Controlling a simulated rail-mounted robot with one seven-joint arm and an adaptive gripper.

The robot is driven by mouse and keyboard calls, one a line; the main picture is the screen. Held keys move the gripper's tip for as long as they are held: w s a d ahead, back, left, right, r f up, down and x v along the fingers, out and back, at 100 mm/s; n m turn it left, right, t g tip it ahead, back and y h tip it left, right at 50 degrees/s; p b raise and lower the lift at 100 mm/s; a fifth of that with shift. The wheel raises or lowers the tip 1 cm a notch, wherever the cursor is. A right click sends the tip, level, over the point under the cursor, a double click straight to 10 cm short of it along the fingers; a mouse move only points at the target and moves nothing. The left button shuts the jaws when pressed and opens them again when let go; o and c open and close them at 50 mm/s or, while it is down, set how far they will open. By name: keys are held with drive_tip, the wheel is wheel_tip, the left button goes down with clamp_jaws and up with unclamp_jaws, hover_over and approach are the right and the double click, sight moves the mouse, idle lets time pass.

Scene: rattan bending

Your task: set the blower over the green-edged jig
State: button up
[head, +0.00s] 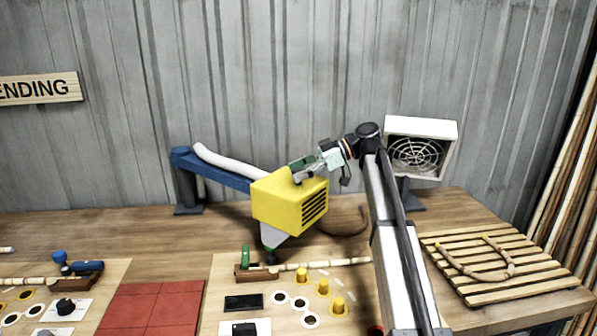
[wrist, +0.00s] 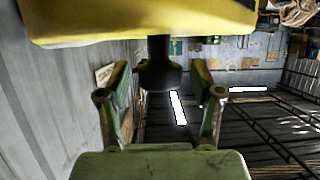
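The blower is a yellow box (head: 288,203) with a dark side grille and a pale nozzle pointing down, carried on a blue swing arm (head: 222,173) with a white hose. Its nozzle hangs close above the back-left part of the jig board with a green clamp (head: 246,257). My gripper (head: 303,168) is at the top of the blower. In the wrist view, my green gripper fingers (wrist: 160,68) stand apart on either side of a dark knob (wrist: 158,76) by the yellow housing (wrist: 130,18). Gaps show between knob and fingers, so the gripper looks open.
A second jig board with a blue clamp (head: 87,267) lies at left, beside a red mat (head: 152,308). Yellow pegs (head: 323,286) stand on the green-clamp board. A slatted rack (head: 505,265) with bent rattan and a white fan box (head: 421,130) are at right.

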drive_tip(key=v, duration=1.2)
drive_tip(key=shift+r, duration=0.1)
